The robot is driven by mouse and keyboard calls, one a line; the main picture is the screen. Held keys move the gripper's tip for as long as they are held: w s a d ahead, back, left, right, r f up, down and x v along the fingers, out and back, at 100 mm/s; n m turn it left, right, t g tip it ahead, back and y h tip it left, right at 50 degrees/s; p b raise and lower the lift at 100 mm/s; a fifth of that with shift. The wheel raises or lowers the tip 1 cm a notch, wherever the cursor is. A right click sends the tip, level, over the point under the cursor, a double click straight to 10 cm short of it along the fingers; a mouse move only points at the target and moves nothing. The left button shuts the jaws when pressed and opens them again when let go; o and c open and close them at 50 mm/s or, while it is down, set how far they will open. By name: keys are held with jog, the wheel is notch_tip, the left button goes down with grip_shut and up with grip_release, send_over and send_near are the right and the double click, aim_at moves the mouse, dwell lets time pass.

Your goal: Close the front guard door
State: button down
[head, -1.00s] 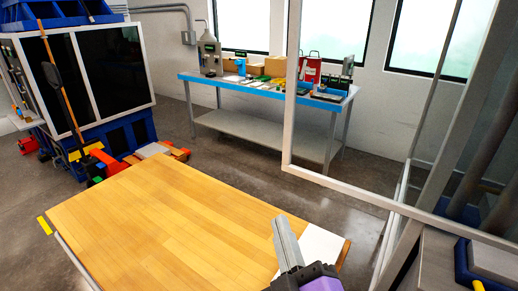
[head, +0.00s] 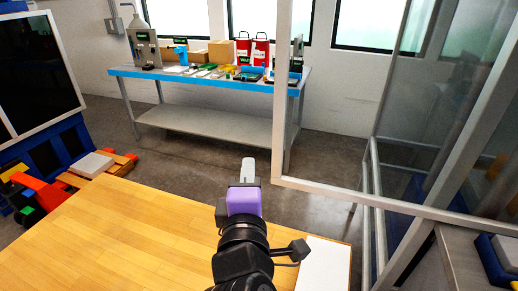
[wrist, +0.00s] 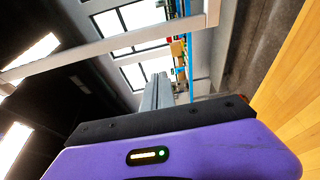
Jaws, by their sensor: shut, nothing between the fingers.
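The front guard door appears to be the clear panel in a pale grey frame (head: 282,120) at the right of the head view. It looks swung open, standing out from the enclosure (head: 440,215) at the right edge. Its free upright and lower corner are just right of my gripper (head: 248,170). My gripper is shut and empty, raised over the far edge of the wooden table, its fingers pointing away. I see no contact with the door. In the wrist view the shut fingers (wrist: 157,92) point toward the windows, with a pale frame bar (wrist: 110,42) crossing beyond them.
The wooden table (head: 150,235) fills the near left, with a white sheet (head: 323,265) at its right end. A blue-edged bench (head: 200,82) with bottles and boxes stands by the back wall. A dark-panelled machine (head: 40,75) is at left. Grey floor lies between.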

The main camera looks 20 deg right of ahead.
jog(key=w+d+p, duration=0.2)
jog(key=w+d, duration=0.4)
jog(key=w, duration=0.1)
jog(key=shift+p, duration=0.4)
jog(key=shift+d, duration=0.1)
